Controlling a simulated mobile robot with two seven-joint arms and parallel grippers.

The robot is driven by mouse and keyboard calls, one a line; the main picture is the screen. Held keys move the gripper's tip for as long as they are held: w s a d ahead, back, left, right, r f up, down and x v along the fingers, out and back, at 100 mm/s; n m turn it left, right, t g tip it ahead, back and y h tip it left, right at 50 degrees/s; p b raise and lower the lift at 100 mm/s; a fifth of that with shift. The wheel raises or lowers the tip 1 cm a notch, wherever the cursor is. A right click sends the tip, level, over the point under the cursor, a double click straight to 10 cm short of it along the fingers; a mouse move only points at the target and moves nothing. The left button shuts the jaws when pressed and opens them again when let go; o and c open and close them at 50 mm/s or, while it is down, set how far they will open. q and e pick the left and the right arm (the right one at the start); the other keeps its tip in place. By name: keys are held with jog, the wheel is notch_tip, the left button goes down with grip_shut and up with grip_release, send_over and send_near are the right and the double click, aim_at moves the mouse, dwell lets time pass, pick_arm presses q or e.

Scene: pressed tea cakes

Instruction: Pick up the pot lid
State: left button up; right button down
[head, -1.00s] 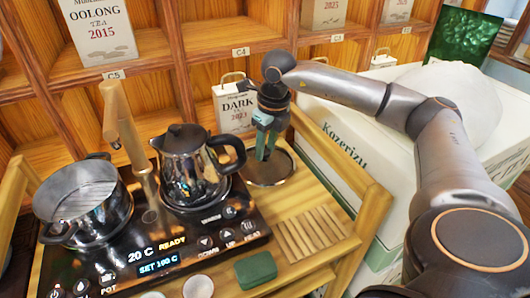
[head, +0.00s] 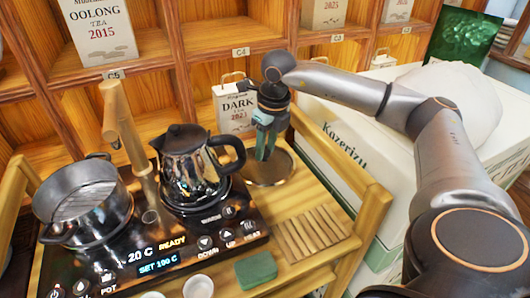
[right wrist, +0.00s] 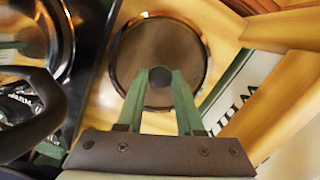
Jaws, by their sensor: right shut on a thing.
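The pot lid (head: 284,167) is a round, dark disc with a shiny rim and a small dark knob, at the right of the kettle in the head view. In the right wrist view the lid (right wrist: 135,50) lies straight ahead of the fingers. My right gripper (head: 264,155) points down over the lid's middle. Its green fingers (right wrist: 160,80) are shut on the knob, which shows between their tips. The lid looks level, at the wooden top; I cannot tell if there is any gap beneath. My left gripper is not in view.
A black kettle (head: 188,165) stands close left of the lid, with its handle towards my gripper. A steel pot (head: 85,210) sits on the heater (head: 165,250). A slatted wooden rack (head: 312,233) and green block (head: 256,269) lie in front. A white box (head: 345,165) stands right.

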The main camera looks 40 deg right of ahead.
aim_at(266, 151)
notch_tip(266, 151, up, 18)
jog(key=p, duration=0.3)
jog(key=shift+p, duration=0.35)
